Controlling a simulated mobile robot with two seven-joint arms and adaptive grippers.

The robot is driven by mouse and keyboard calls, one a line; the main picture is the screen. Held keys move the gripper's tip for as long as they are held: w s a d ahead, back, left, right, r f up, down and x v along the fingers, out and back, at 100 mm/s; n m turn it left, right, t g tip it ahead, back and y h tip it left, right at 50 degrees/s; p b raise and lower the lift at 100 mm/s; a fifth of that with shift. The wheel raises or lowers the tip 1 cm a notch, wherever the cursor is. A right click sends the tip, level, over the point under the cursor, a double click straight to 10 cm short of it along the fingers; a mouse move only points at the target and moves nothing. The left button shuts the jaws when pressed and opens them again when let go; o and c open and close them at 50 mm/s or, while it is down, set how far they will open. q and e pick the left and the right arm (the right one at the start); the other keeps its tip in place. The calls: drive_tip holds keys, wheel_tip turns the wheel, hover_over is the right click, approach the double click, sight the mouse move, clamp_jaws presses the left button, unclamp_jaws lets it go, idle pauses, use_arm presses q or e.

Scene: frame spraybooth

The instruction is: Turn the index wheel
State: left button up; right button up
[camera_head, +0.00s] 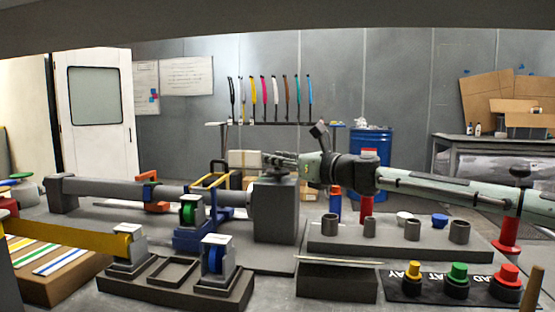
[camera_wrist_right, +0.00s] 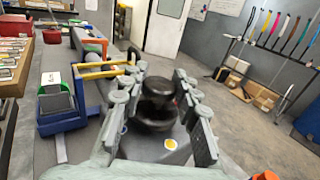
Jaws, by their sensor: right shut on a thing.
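The index wheel (camera_wrist_right: 158,100) shows in the right wrist view as a dark, round, stepped knob on top of a grey block (camera_head: 275,212). My right gripper (camera_head: 282,160) reaches in from the right above that block. In the wrist view its grey fingers (camera_wrist_right: 155,104) stand on both sides of the wheel and are shut on it. A yellow dot (camera_wrist_right: 171,144) shows on the dark surface beside the wheel. In the head view the fingers hide most of the wheel. My left gripper is not in view.
A long grey tube (camera_head: 115,189) runs left from the block, past a blue clamp stand (camera_head: 195,238) with a yellow bar. A tray with several grey cups (camera_head: 400,246) is to the right. Coloured buttons (camera_head: 457,272) stand at front right. Spools in holders (camera_head: 214,262) stand at front.

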drive_tip(key=o, duration=1.2)
drive_tip(key=shift+c, duration=0.2)
wheel_tip(320, 180, up, 10)
